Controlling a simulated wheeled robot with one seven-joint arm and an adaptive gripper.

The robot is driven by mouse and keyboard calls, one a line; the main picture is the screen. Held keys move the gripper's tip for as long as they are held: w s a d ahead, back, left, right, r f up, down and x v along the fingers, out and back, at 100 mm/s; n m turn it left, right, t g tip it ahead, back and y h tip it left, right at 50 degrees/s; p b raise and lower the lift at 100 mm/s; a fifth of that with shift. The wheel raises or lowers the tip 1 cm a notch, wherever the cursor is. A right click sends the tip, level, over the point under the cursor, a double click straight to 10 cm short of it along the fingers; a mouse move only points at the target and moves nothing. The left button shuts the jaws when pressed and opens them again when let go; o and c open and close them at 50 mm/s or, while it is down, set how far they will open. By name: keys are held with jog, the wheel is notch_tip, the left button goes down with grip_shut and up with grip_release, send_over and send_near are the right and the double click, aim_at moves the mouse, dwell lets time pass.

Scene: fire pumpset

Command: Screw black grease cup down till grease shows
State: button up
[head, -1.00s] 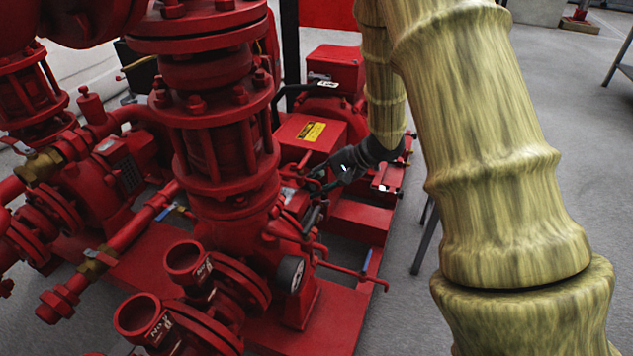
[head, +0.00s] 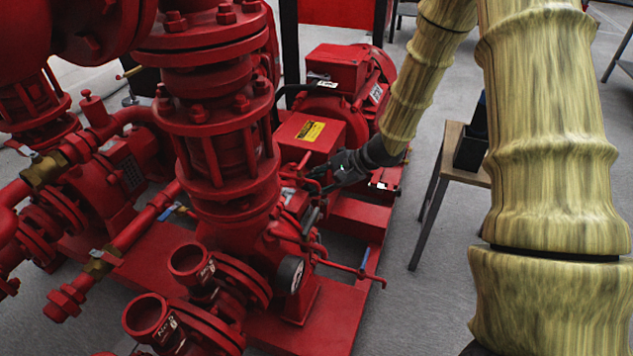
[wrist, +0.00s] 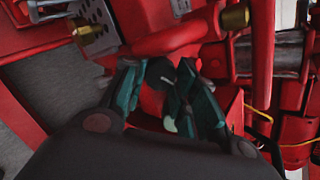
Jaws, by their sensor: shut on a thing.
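My gripper (head: 316,182) reaches in from the right among the red pump parts, just in front of the red housing with the yellow label. In the wrist view, my gripper (wrist: 162,80) has its two dark teal fingers close together, with the tips near a red pipe. They are shut on a small dark thing, which I take to be the black grease cup. The fingers hide most of it, and its threads and seat are not visible. I cannot make out any grease.
The red motor (head: 345,85) stands behind my gripper, and a red flanged column (head: 220,130) stands to its left. Thin red pipes (head: 345,268) stick out below. A wooden-topped table (head: 450,155) with a black bin (head: 470,150) stands to the right on open grey floor.

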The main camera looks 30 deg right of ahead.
dwell(0.4)
jog(key=o, duration=1)
jog(key=shift+d, duration=0.1)
jog(key=shift+a+n+b, duration=0.2)
jog(key=shift+n+b, duration=0.2)
jog(key=shift+n+b, duration=0.4)
jog(key=shift+n, duration=0.2)
jog(key=shift+d+f+n+g+b, duration=0.15)
jog(key=shift+n+g+b, duration=0.15)
jog(key=shift+n+b, duration=0.2)
jog(key=shift+n+b, duration=0.4)
